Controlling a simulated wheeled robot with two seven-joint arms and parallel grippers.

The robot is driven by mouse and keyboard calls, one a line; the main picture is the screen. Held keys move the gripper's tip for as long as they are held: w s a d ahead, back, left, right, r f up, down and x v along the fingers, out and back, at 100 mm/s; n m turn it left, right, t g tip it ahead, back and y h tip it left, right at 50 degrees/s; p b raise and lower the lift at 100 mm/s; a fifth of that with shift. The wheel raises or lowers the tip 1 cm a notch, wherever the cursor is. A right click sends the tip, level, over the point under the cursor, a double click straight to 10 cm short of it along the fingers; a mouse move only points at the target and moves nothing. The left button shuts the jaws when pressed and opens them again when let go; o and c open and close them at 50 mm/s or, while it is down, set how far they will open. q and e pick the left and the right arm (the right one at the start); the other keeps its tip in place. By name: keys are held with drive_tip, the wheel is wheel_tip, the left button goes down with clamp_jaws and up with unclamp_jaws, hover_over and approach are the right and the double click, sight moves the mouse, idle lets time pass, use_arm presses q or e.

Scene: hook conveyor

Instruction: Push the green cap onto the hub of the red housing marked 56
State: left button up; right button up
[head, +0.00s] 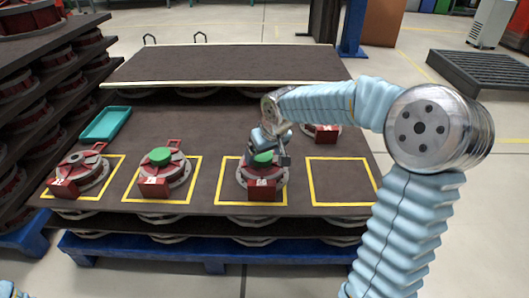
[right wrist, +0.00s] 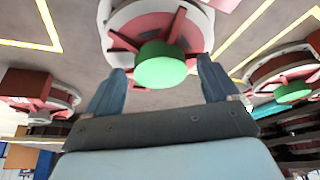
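Several red housings with grey rims stand on a dark board. One housing (head: 263,183) sits in the third yellow square from the left, with a green cap (head: 263,158) at its hub. The number on its front tag is too small to read surely. My right gripper (head: 272,150) is over this housing. In the right wrist view its two fingers (right wrist: 160,85) are open, one on each side of the green cap (right wrist: 162,66), with a gap on both sides. Whether the cap is fully seated cannot be told. My left gripper is out of view.
A second housing (head: 165,178) wears a green cap (head: 160,155). The leftmost housing (head: 82,177) has a bare hub. Another housing (head: 322,131) stands behind my right arm. The rightmost yellow square (head: 342,182) is empty. An empty teal tray (head: 105,123) lies at the back left.

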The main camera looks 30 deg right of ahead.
drive_tip(key=shift+o, duration=0.2)
drive_tip(key=p+v, duration=0.3)
drive_tip(key=v, duration=1.1)
drive_tip(key=shift+p, duration=0.35)
drive_tip(key=shift+s+f, duration=0.1)
drive_tip(key=shift+f, duration=0.05)
